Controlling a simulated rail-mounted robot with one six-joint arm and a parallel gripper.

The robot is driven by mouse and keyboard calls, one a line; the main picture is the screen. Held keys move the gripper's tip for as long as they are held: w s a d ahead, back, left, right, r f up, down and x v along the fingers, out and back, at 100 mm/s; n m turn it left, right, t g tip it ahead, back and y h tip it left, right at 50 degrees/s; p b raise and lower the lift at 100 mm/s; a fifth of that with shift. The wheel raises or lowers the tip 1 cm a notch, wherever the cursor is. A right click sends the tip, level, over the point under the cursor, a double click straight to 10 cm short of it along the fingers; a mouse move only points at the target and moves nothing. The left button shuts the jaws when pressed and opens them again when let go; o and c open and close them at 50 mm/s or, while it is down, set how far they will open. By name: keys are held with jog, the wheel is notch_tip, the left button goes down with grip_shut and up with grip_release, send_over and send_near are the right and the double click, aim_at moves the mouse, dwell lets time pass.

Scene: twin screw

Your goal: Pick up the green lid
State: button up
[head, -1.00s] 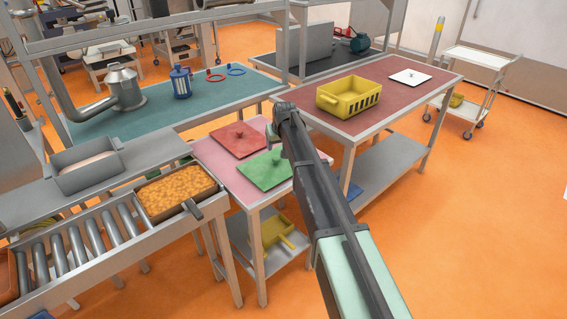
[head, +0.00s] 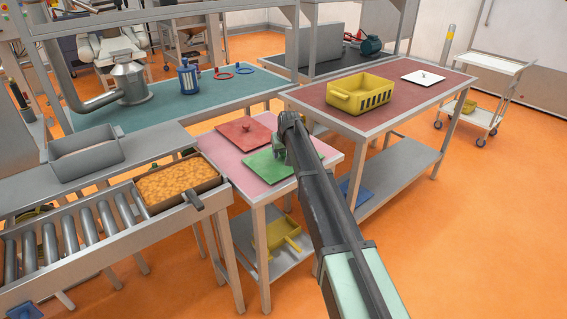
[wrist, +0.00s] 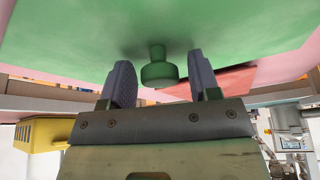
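The green lid (head: 260,168) lies flat on the small pink-topped table (head: 225,158), beside the red lid (head: 243,130). My gripper (head: 281,157) is over the green lid and covers its knob in the head view. In the wrist view my gripper (wrist: 161,84) is open, with one finger on each side of the green knob (wrist: 158,72). Gaps show between the knob and both fingers. The green lid's surface (wrist: 70,40) fills the top of the wrist view.
A yellow crate (head: 358,94) and a white lid (head: 424,77) stand on the higher red-topped table to the right. A filled tray (head: 178,186) sits on the roller conveyor at left. A yellow container (head: 284,236) is on the shelf below.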

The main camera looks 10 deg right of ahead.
jog(key=c, duration=0.8)
jog(key=shift+r, duration=0.15)
